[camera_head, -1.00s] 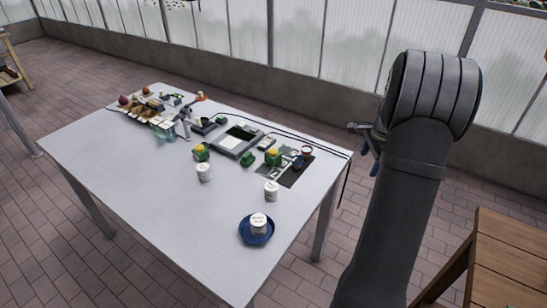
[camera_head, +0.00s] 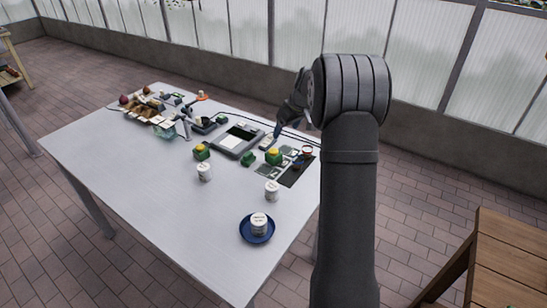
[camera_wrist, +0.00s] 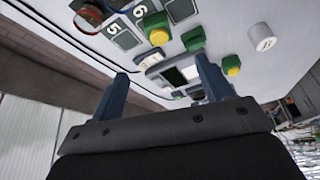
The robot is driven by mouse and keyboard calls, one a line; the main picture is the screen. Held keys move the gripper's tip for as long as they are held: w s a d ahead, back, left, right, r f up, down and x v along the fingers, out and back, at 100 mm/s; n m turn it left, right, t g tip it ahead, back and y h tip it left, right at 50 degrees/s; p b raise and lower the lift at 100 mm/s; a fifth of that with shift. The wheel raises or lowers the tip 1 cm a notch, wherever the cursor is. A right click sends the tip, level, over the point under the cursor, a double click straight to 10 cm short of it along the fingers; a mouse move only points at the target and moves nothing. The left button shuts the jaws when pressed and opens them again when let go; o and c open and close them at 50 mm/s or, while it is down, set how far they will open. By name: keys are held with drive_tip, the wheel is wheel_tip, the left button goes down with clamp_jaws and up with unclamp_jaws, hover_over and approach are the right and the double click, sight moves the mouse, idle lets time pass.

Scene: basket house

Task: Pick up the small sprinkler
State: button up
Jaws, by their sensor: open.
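Green pieces with yellow tops lie on the white table, one left of the grey device (camera_head: 201,152) and one right of it (camera_head: 273,157). A small all-green piece (camera_head: 248,159) lies between them. I cannot tell which is the small sprinkler. In the wrist view, the yellow-topped pieces show at the top (camera_wrist: 156,29) and right (camera_wrist: 231,66), and the green piece between them (camera_wrist: 193,39). My gripper (camera_wrist: 162,67) is open and empty, its fingers apart above the table. In the head view my gripper (camera_head: 270,141) is near the back edge, behind the right yellow-topped piece.
A grey device (camera_head: 236,139) stands mid-table. White cans (camera_head: 204,172) stand in front, one on a blue saucer (camera_head: 244,239). A red-rimmed cup (camera_head: 307,150) and dark mat (camera_head: 298,173) lie at the right. Dark cables run along the back edge. The table's left front is clear.

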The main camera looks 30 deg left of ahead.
sight(275, 151)
drive_tip(key=shift+n, duration=0.4)
drive_tip(key=x, duration=1.2)
drive_tip(key=shift+s+a+r, duration=0.1)
drive_tip(key=shift+a+r, duration=0.1)
drive_tip(key=shift+a, duration=0.2)
drive_tip(key=shift+w+x, duration=0.2)
drive_tip(key=shift+x, duration=1.2)
drive_tip(key=shift+w+x, duration=0.2)
drive_tip(key=shift+x, duration=1.2)
drive_tip(key=shift+c, duration=0.2)
drive_tip(key=c, duration=1.1)
